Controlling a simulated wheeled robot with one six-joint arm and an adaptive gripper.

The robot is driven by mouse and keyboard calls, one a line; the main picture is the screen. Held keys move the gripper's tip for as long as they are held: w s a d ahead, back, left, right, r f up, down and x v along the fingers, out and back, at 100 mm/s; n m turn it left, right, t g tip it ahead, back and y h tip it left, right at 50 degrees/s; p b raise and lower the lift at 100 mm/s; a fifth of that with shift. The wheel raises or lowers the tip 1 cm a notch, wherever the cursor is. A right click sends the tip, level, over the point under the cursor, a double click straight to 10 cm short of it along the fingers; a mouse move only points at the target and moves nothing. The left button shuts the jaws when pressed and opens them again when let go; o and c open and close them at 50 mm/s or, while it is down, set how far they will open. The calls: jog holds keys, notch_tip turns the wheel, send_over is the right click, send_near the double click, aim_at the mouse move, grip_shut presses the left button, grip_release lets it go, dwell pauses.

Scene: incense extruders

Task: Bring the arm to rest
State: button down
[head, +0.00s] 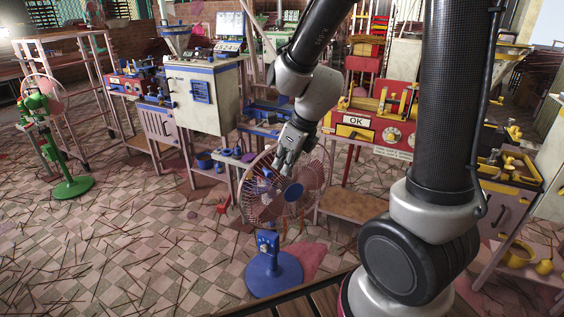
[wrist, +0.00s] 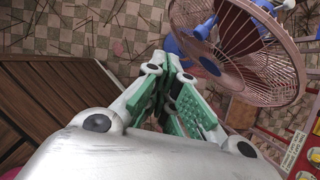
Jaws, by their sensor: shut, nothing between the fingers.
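My gripper (head: 283,166) hangs from my arm near the middle of the head view, over the blue-based fan (head: 270,275). In the wrist view my gripper (wrist: 180,112) shows its green-padded fingers closed together with nothing between them. The fan's cage (wrist: 250,50) fills the upper right of the wrist view, close beside the fingers. In the head view the gripper overlaps the fan's cage; I cannot tell whether they touch.
A green fan (head: 68,150) stands at the left. A white cabinet machine (head: 205,95) and a red machine marked OK (head: 370,130) stand behind. Scattered sticks cover the tiled floor (head: 130,240). A brown wooden surface (wrist: 45,110) lies left in the wrist view.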

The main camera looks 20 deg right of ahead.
jog(key=s+d+r+n+h, duration=0.1)
jog(key=s+d+r+n, duration=0.5)
jog(key=n, duration=0.8)
jog(key=s+d+r+n+h, duration=0.1)
jog(key=s+d+r+n, duration=0.5)
jog(key=s+r+n, duration=0.3)
jog(key=s+n, duration=0.3)
jog(key=n, duration=0.2)
jog(key=shift+s+n+t+h, duration=0.3)
jog(key=shift+s+t, duration=0.05)
jog(key=shift+t, duration=0.05)
